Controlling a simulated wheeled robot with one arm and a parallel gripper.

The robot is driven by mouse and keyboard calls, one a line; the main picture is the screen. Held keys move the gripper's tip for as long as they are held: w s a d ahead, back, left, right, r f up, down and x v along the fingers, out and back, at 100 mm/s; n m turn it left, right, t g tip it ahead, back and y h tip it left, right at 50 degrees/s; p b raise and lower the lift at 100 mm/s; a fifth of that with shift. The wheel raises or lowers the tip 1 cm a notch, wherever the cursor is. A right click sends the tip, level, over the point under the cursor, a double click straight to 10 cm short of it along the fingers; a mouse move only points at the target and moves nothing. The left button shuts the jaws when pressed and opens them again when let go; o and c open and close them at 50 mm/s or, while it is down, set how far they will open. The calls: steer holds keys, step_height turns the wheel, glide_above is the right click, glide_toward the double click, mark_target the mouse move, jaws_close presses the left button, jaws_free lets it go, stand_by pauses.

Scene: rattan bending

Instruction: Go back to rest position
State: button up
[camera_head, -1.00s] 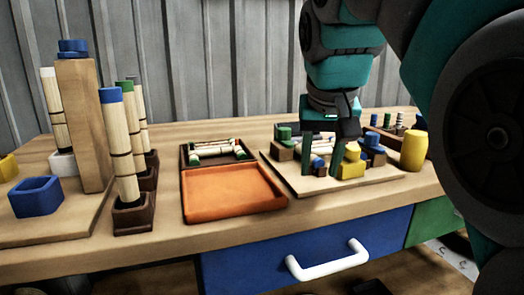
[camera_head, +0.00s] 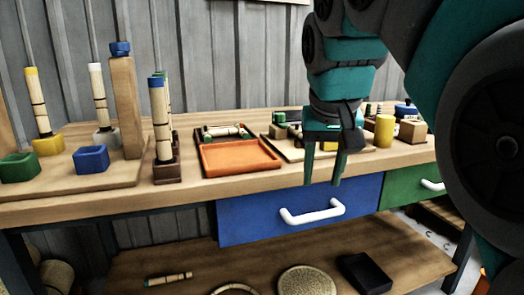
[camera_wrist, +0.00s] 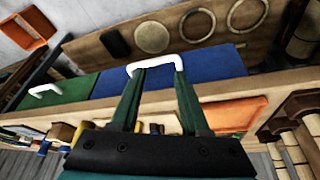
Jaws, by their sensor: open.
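My gripper (camera_head: 322,183) hangs in front of the workbench edge in the head view, fingers pointing down, apart and with nothing between them. In the wrist view my gripper (camera_wrist: 155,68) shows its two green fingers spread, with the white handle of the blue drawer (camera_wrist: 205,68) beyond their tips. In the head view the blue drawer (camera_head: 260,222) is shut, below and behind the fingers. My gripper touches nothing that I can see.
An orange tray (camera_head: 240,156) lies on the workbench (camera_head: 200,188). Bundled rattan poles (camera_head: 162,120) and a tall wooden post (camera_head: 126,105) stand at left. A yellow cylinder (camera_head: 384,131) stands at right. A lower shelf (camera_head: 215,265) holds a black box (camera_head: 365,272) and round pieces.

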steer(key=s+d+f+g, duration=0.2)
steer(key=s+f+g, duration=0.1)
steer(key=s+f, duration=0.9)
steer(key=s+d+f+g, duration=0.2)
steer(key=s+f, duration=0.9)
steer(key=f, duration=0.8)
steer(key=shift+s+d+n+g, duration=0.4)
steer(key=shift+g, duration=0.1)
